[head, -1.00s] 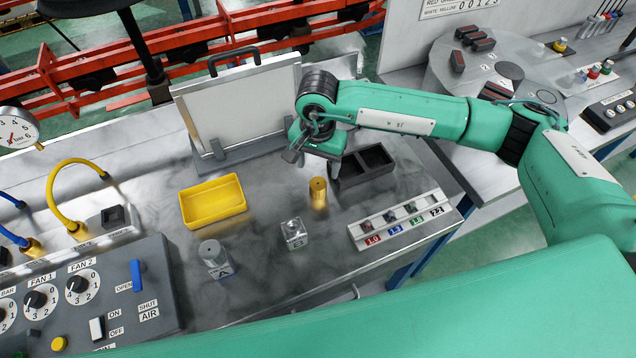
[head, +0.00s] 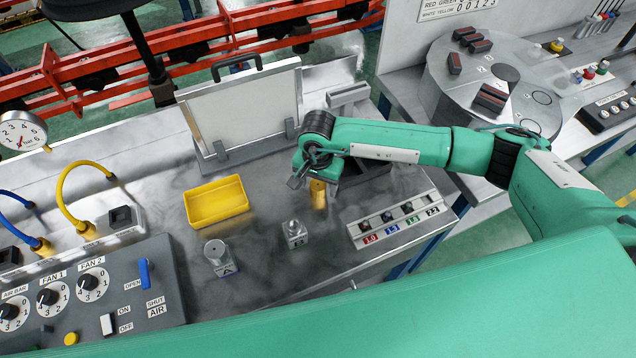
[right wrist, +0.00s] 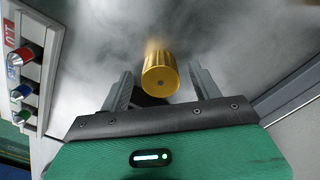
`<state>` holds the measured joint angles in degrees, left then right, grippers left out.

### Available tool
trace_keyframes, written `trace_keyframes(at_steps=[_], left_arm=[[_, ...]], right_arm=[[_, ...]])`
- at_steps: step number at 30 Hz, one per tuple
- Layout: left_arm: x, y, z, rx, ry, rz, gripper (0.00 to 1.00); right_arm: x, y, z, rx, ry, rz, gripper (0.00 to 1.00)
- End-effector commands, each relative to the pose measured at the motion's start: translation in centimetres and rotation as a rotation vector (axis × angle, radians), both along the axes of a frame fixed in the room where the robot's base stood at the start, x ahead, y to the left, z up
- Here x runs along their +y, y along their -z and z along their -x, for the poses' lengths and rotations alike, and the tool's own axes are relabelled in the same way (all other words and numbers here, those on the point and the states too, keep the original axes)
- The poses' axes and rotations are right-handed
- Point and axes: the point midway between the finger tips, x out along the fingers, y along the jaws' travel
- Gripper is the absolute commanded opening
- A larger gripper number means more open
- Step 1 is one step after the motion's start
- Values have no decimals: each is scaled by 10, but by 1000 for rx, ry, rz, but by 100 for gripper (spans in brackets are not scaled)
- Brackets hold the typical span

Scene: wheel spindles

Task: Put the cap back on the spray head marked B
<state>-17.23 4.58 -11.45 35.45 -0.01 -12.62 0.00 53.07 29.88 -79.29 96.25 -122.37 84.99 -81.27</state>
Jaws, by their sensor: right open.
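The gold ribbed cap (head: 318,194) stands on the grey bench, and in the right wrist view the cap (right wrist: 160,76) shows between my finger tips. My right gripper (head: 306,180) is open above and beside the cap; in the right wrist view its fingers (right wrist: 160,88) are apart on either side of it. I cannot tell whether they touch it. The spray head marked B (head: 295,234) stands uncapped on its block in front and left of the cap. The spray head marked A (head: 216,254) is further left with a grey cylindrical top. My left gripper is out of view.
A yellow tray (head: 216,202) lies left of the cap. A dark bin (head: 376,164) stands close behind the right gripper. A rack with numbered nozzles (head: 398,220) sits to the right. A white panel (head: 243,108) stands at the back. The control box (head: 95,300) is at front left.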

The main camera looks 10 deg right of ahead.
Motion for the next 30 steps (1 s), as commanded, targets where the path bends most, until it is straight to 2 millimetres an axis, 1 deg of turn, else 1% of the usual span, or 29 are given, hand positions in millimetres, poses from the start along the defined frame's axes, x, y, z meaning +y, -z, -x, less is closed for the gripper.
trace_keyframes(at_steps=[3,12,14,15,19,20,30], left_arm=[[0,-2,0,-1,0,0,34],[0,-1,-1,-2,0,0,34],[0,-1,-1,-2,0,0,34],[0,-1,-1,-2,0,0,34],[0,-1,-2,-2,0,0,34],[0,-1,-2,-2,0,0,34],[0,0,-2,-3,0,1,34]], right_arm=[[0,5,0,-1,0,-1,64],[0,5,0,-1,0,0,64],[0,5,0,-1,0,0,52],[0,5,0,-1,0,0,44],[0,5,0,-1,0,0,19],[0,5,0,-1,0,0,17],[0,2,-1,-1,0,0,16]])
